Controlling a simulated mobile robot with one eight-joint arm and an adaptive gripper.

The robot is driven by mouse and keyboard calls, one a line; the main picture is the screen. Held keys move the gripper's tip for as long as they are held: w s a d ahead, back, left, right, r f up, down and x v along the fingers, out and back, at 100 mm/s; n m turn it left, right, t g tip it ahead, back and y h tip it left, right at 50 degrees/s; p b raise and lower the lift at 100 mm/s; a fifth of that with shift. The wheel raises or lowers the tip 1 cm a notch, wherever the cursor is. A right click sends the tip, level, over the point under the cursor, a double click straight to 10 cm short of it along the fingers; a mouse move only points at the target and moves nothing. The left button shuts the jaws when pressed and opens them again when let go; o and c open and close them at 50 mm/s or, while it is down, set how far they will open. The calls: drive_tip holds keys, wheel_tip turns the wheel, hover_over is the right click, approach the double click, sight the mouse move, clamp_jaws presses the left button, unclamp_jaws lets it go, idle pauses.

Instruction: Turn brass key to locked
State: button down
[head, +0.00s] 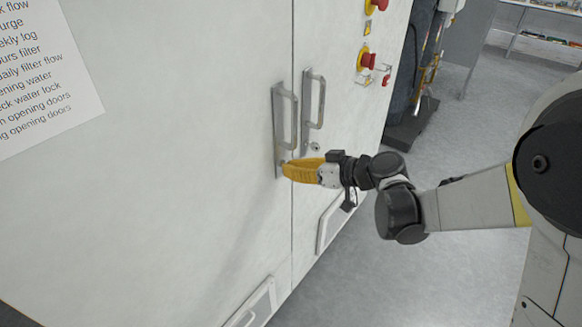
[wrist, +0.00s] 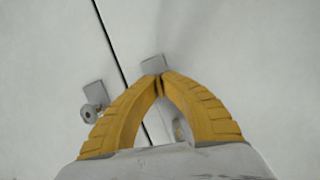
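My gripper (head: 287,167) has yellow fingers that arch together until their tips meet, also in the wrist view (wrist: 158,83). It is at the lower end of the left door handle (head: 277,110); a grey mounting plate (wrist: 152,66) shows just past the tips. A pale metal piece (wrist: 180,129), probably part of this handle, shows between the fingers; I cannot tell whether they touch it. A small round lock (head: 315,147) sits by the lower end of the right handle; in the wrist view a round metal piece (wrist: 91,113) sticks out left of the fingers. No brass-coloured key can be made out.
The right door handle (head: 321,92) stands across the seam from the left one. Red buttons on yellow bases (head: 366,60) are higher on the cabinet (head: 200,150). A printed sheet (head: 45,75) is at left. Grey floor (head: 390,280) is open at lower right.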

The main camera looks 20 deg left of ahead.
drive_tip(key=shift+n+t, duration=0.4)
drive_tip(key=shift+n, duration=0.3)
drive_tip(key=c, duration=1.6)
unclamp_jaws()
drive_tip(key=shift+a, duration=0.1)
drive_tip(key=shift+c, duration=0.2)
drive_tip(key=v, duration=1.2)
drive_tip(key=shift+r, duration=0.25)
drive_tip(key=shift+s+a, duration=0.1)
drive_tip(key=shift+s, duration=0.05)
